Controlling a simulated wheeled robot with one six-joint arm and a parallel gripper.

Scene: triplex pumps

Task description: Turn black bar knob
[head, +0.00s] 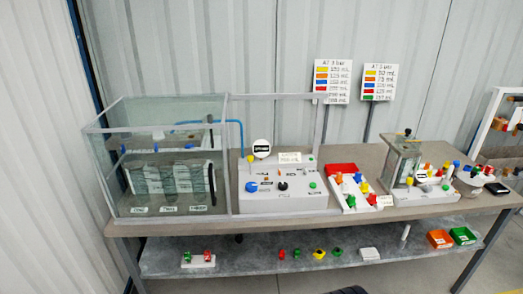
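A small black bar knob (282,186) sits in the middle of the front face of a light grey control box (284,205) on the table. A blue knob (251,187) is to its left and a green button (313,185) to its right. The knob is too small in the head view to tell its exact angle. My gripper is not in view, and nothing covers the knob.
A glass tank (102,165) stands left of the box. A panel with coloured knobs (352,188) and more equipment stand to the right on the table (300,230). A lower shelf (225,257) holds small parts. Sign boards (333,80) stand behind.

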